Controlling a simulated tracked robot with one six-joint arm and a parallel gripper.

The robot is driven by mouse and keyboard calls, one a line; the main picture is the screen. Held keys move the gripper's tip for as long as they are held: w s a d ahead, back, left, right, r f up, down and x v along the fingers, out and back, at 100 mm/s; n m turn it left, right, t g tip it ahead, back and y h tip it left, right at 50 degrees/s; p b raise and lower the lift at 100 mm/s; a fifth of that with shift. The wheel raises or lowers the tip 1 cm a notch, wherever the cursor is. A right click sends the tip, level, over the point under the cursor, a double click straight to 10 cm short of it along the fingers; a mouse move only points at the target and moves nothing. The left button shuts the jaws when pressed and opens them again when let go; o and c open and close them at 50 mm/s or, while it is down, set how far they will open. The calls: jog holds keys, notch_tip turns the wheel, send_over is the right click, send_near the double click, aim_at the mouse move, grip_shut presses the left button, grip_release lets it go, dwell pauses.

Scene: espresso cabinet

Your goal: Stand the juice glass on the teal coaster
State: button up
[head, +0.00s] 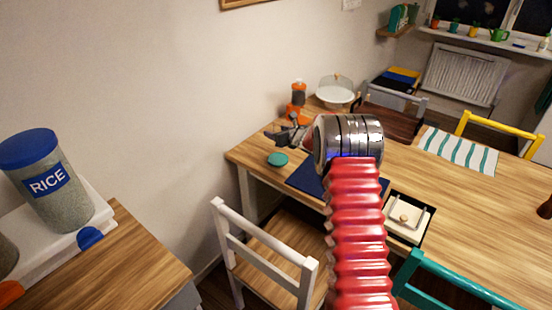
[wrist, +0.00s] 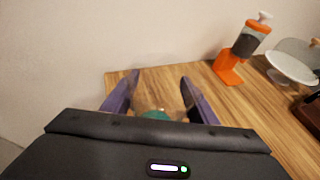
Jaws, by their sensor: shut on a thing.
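The teal coaster (head: 278,159) lies on the wooden table near its left end. My gripper (head: 282,134) is above and slightly beyond it in the head view. In the wrist view my gripper's two purple fingers (wrist: 159,84) are apart, with the juice glass (wrist: 160,109) between them. The glass is clear and faint, mostly hidden by the gripper body, and I cannot make it out in the head view. Part of the teal coaster (wrist: 153,115) shows low between the fingers. I cannot tell whether the glass touches it.
An orange dispenser (wrist: 240,55) and a domed cake stand (head: 335,95) stand at the back of the table. A dark blue mat (head: 306,180) and a dark tray (head: 425,222) lie nearer. A white chair (head: 228,238) stands at the near side. The wall is close behind the coaster.

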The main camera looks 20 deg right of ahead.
send_over(275, 160)
jog(key=shift+s+f, duration=0.1)
jog(key=shift+f, duration=2.95)
jog(key=shift+f, duration=0.1)
jog(key=shift+f, duration=1.75)
jog(key=o, duration=1.2)
jog(key=shift+f, duration=0.15)
